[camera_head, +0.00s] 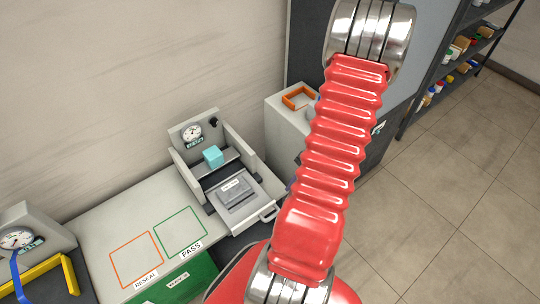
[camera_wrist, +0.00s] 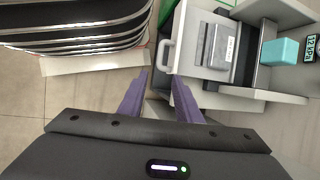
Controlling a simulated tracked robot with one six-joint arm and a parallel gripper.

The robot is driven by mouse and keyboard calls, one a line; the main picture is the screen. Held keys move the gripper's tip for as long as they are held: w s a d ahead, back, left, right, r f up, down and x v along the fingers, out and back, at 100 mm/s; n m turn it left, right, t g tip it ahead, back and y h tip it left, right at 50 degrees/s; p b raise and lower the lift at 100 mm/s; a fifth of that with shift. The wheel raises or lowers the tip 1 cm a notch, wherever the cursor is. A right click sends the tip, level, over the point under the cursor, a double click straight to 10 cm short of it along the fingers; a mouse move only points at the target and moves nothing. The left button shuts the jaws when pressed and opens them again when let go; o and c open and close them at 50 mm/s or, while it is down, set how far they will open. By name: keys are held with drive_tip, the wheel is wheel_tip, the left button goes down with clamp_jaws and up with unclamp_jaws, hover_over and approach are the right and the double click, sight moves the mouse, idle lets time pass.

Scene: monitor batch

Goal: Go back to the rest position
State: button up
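My gripper (camera_wrist: 160,85) shows in the wrist view as two purple fingers, spread apart with nothing between them. It is open and empty, over floor beside the testing machine. In the head view my red ribbed arm crosses the middle and hides most of the gripper. The testing machine (camera_head: 255,166) stands on the bench with its drawer (camera_head: 251,212) pulled out. A grey pack (camera_head: 234,191) lies in the drawer. A teal block (camera_head: 213,156) sits behind it.
The bench (camera_head: 100,222) has an empty orange RESEAL outline and an empty green PASS outline. A green bin (camera_head: 196,279) is at its front. A gauge unit (camera_head: 17,240) and yellow bracket (camera_head: 70,275) are at left. An orange frame (camera_head: 299,97) lies on a cabinet. Right floor is clear.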

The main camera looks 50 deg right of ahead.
idle(0.3)
drive_tip(key=w+a+r+n+g+h, duration=0.15)
drive_tip(key=w+a+r+n, duration=0.4)
drive_tip(key=r, duration=0.55)
drive_tip(key=w+a+r+n+g+h, duration=0.1)
drive_tip(key=w+a+r+n+h, duration=0.15)
drive_tip(key=a+r+n, duration=0.6)
drive_tip(key=w+a+r+n+t, duration=0.2)
drive_tip(key=a+r+n+t, duration=0.3)
drive_tip(key=a+r, duration=1.1)
drive_tip(key=shift+a+r+n, duration=0.35)
drive_tip(key=shift+a+n, duration=0.35)
drive_tip(key=shift+a, duration=0.25)
drive_tip(key=shift+d, duration=0.1)
idle(0.9)
